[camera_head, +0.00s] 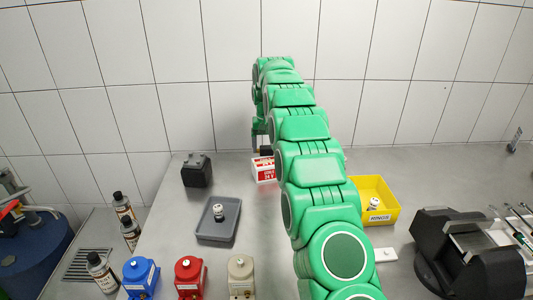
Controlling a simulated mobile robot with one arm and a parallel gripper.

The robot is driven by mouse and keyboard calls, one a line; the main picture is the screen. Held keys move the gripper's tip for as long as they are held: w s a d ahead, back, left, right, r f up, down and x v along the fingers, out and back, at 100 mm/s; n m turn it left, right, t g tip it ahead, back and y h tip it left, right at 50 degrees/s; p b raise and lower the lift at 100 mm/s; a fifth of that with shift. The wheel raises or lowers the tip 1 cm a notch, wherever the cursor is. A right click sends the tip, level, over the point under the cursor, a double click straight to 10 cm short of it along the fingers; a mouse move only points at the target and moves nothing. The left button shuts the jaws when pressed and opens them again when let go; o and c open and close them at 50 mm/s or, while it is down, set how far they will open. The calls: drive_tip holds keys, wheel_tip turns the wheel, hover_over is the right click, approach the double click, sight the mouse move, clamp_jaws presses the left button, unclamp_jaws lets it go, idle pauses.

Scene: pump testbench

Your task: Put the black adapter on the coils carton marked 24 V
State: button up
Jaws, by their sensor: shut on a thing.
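The coils carton (264,171) is a small red and white box with red lettering. It stands on the grey bench near the back wall, and my arm hides its right part. My gripper (265,146) points down over the carton's top, partly hidden behind my green arm. It is shut on a small dark piece, the black adapter (266,152). The adapter is at the carton's top; I cannot tell whether it touches the carton or hangs just above it.
A black block (196,171) and a grey tray (219,233) with a small fitting stand left of the carton. A yellow bin (391,208) marked RINGS is to the right. Blue, red and beige units line the front left. The tiled wall is close behind.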

sight(266, 147)
drive_tip(key=shift+f, duration=1.6)
drive_tip(key=o, duration=1)
drive_tip(key=shift+f, duration=0.1)
drive_tip(key=shift+w+r, duration=0.1)
drive_tip(key=shift+r, duration=3.85)
